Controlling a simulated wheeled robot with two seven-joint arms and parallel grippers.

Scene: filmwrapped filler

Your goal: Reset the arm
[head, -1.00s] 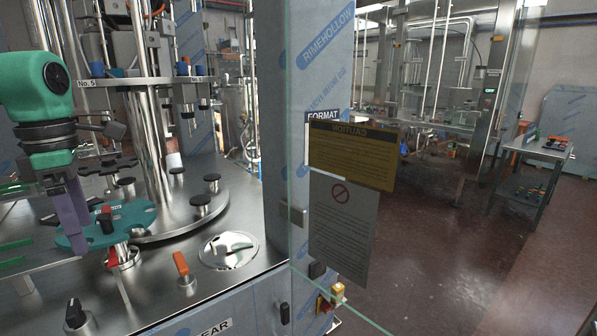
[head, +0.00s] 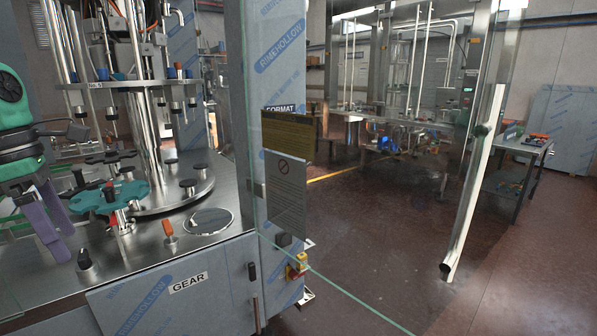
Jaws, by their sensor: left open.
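My left arm comes in at the left edge, with its green and black wrist. My left gripper (head: 66,244) has two purple fingers, apart and pointing down, with nothing seen between them. In the picture it is just left of the teal star-shaped wheel (head: 110,197) on the steel machine deck. I cannot tell whether the fingers touch the deck. My right gripper is not in view.
The deck holds a black knob (head: 84,259), an orange-topped lever (head: 168,230) and a round steel plate (head: 208,221). A glass panel with a yellow caution sign (head: 287,137) stands right of the machine. Dark red floor (head: 385,240) is open beyond, with a side table (head: 515,172).

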